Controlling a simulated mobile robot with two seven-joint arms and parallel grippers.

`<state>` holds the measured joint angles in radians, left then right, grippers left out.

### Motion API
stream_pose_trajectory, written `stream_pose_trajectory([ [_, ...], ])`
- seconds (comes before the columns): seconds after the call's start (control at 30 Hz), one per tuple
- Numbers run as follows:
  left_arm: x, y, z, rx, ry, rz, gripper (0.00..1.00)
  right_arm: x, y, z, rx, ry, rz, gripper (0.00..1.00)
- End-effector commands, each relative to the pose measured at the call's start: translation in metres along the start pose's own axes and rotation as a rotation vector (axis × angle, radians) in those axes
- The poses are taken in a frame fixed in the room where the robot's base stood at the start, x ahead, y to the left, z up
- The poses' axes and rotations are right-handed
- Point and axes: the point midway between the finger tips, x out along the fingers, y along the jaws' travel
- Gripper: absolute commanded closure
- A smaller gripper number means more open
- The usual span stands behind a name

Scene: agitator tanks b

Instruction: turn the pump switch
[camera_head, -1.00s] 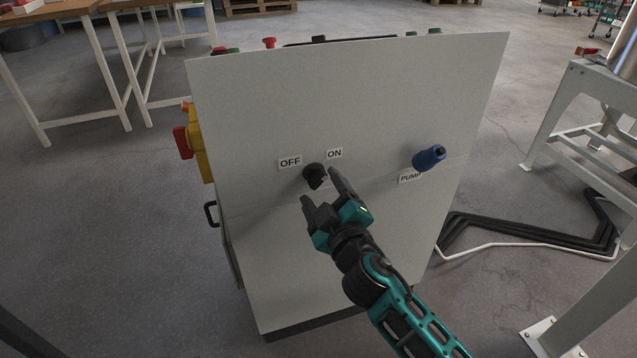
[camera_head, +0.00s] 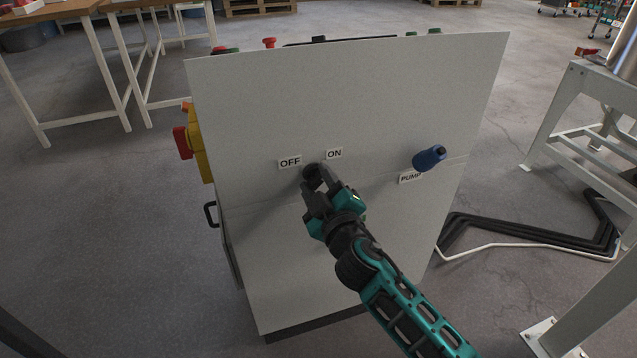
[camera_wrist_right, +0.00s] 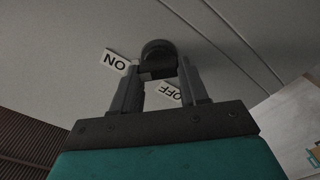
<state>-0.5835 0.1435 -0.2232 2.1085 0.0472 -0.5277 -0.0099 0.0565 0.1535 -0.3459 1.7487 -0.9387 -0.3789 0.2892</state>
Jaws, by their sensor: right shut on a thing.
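The black rotary pump switch (camera_head: 310,171) sits on the sloped grey panel (camera_head: 300,100), between an OFF label (camera_head: 290,162) on its left and an ON label (camera_head: 334,154) on its right. My right gripper (camera_head: 316,176) is at the switch, its two fingers shut on the knob, which they partly hide. In the right wrist view the knob (camera_wrist_right: 158,52) shows between the fingertips (camera_wrist_right: 158,75), with the ON and OFF labels upside down. The knob's exact pointing direction is hard to tell. My left gripper is not in view.
A blue part (camera_head: 428,158) sticks out of the panel at the right, above a PUMP label (camera_head: 409,178). A yellow and red switch (camera_head: 194,143) is on the cabinet's left side. A white metal frame (camera_head: 590,120) stands at the right, with dark pipes on the floor.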

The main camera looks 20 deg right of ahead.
Motion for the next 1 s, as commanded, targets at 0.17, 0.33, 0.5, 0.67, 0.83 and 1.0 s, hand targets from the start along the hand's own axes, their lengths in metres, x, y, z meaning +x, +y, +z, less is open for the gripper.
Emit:
stream_pose_trajectory([
  [0.17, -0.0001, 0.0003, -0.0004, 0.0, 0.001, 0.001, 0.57, -0.0001, -0.0001, 0.0, 0.0, 0.0, 0.0, 0.85],
  [0.33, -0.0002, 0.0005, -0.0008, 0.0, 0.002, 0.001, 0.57, -0.0002, -0.0001, -0.0001, -0.006, 0.0, 0.0, 0.87],
  [0.5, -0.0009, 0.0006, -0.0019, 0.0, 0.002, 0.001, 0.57, -0.0002, -0.0003, -0.0003, -0.046, 0.0, 0.0, 0.87],
  [0.67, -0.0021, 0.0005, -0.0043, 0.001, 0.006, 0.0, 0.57, -0.0002, -0.0008, -0.0003, -0.132, 0.0, -0.001, 0.87],
  [0.83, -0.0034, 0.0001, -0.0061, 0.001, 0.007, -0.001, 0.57, -0.0003, -0.0016, -0.0004, -0.271, 0.0, -0.001, 0.87],
  [1.0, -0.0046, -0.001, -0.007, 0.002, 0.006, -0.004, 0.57, -0.0003, -0.0023, -0.0001, -0.433, 0.0, -0.001, 0.87],
])
